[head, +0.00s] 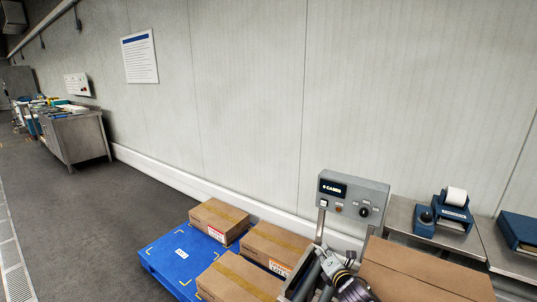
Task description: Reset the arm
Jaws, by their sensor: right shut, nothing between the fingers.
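My right gripper (331,261) is at the bottom of the head view, right of centre. Its fingers are shut with nothing between them and point up and to the left. It is in front of a grey control box (353,197) on posts and just left of a large brown carton (425,272). I cannot tell whether it touches anything there. My left gripper is not in view.
A blue pallet (165,262) on the floor carries several taped cartons (219,221). A steel table (400,215) at the right bears a blue tape dispenser (447,212). A steel workbench (75,138) stands far left. Open floor lies at left.

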